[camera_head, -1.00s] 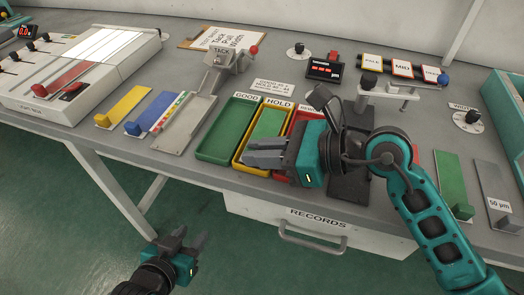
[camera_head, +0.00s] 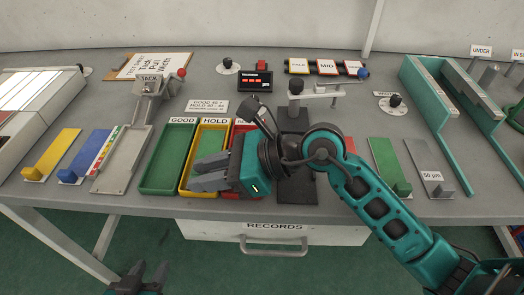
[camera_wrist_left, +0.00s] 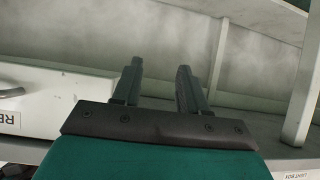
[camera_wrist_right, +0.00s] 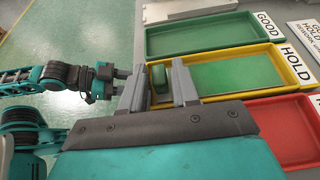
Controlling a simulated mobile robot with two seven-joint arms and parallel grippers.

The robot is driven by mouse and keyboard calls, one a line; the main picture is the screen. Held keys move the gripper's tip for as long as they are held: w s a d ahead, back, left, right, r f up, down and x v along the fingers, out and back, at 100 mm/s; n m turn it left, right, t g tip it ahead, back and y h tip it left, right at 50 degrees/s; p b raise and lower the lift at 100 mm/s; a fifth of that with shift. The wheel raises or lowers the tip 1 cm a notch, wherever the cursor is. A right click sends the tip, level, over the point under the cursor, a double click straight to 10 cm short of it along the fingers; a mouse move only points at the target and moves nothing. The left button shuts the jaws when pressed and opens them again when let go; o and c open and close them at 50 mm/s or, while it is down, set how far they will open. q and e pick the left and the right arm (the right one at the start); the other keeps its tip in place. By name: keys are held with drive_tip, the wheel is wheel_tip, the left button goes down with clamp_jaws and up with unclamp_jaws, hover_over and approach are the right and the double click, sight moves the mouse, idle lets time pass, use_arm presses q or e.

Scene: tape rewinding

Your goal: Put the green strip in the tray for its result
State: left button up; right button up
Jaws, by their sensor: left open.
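A green strip with a green end block (camera_wrist_right: 158,76) lies in the yellow HOLD tray (camera_wrist_right: 290,57), which also shows in the head view (camera_head: 186,189). My right gripper (camera_head: 208,174) is over the near end of this tray, fingers apart. In the right wrist view its fingers (camera_wrist_right: 160,85) stand on either side of the block; I cannot tell whether they touch it. Another green strip (camera_head: 386,160) with an end block lies on the bench at the right. My left gripper (camera_head: 142,276) is open and empty below the bench's front edge; it shows in its wrist view (camera_wrist_left: 160,88).
The green GOOD tray (camera_head: 147,180) is left of HOLD, and a red tray (camera_wrist_right: 282,119) is on its other side. A tack tester (camera_head: 150,90), yellow strip (camera_head: 58,148) and blue strip (camera_head: 92,148) are further left. A grey gauge strip (camera_head: 428,160) is at right.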

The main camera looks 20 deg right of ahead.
drive_tip(key=v, duration=1)
drive_tip(key=shift+s+d+r, duration=0.1)
drive_tip(key=shift+s+d, duration=0.1)
drive_tip(key=shift+s+d+r, duration=0.15)
drive_tip(key=shift+d+r, duration=0.15)
drive_tip(key=shift+d, duration=0.15)
use_arm(q)
drive_tip(key=shift+s+f, duration=0.15)
drive_tip(key=shift+f, duration=0.15)
use_arm(e)
drive_tip(key=shift+r, duration=0.1)
